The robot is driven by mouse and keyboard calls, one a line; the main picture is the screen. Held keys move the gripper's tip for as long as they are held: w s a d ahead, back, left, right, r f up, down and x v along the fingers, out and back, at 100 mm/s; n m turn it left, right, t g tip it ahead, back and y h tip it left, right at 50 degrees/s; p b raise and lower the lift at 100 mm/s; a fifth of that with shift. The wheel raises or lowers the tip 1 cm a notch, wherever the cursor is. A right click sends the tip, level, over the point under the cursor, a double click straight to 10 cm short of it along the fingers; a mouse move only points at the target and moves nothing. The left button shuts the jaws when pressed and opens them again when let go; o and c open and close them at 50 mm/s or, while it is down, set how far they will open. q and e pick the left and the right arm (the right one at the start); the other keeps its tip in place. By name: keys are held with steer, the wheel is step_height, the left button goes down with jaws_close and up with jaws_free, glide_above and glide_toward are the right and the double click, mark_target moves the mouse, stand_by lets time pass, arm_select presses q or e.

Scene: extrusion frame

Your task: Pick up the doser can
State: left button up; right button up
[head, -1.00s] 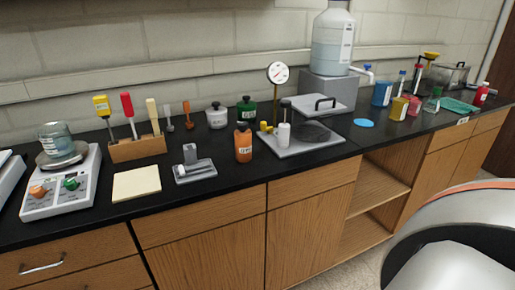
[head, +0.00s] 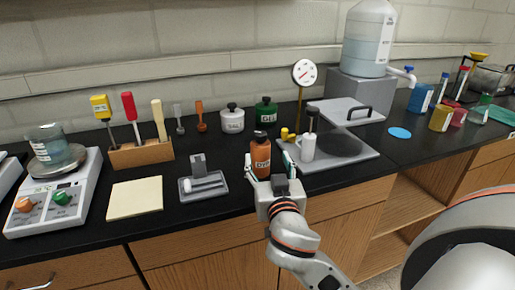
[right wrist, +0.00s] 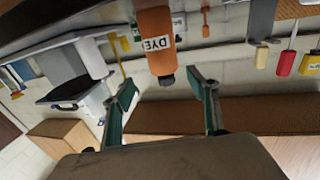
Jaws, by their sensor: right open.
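An orange can (head: 261,158) with a dark cap and a DYE label stands upright near the counter's front edge; I take it for the doser can. It shows upside down in the right wrist view (right wrist: 155,42). My right gripper (head: 269,162) is open and empty, just in front of the can, with one finger toward each side. In the right wrist view the cap lies between the fingertips (right wrist: 161,82); whether the fingers reach around the can or touch it, I cannot tell. My left gripper is not in view.
A grey stand (head: 203,188) lies left of the can. White (head: 232,119) and green (head: 266,111) jars stand behind. Black counter is free between them.

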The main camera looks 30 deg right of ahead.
mark_target(262, 151)
steer(key=shift+w+d, duration=0.15)
steer(key=shift+w, duration=0.15)
steer(key=shift+x, duration=0.9)
steer(key=shift+w+r, duration=0.15)
steer(key=shift+w, duration=0.2)
steer(key=p+x, duration=0.1)
steer(key=x, duration=0.3)
steer(key=shift+w, duration=0.3)
steer(key=shift+w+f, duration=0.2)
steer(key=shift+w, duration=0.05)
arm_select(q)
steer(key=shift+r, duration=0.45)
arm_select(e)
steer(key=shift+c, duration=0.4)
steer(key=c, duration=1.2)
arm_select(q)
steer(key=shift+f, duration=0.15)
arm_select(e)
steer(key=shift+c, duration=0.2)
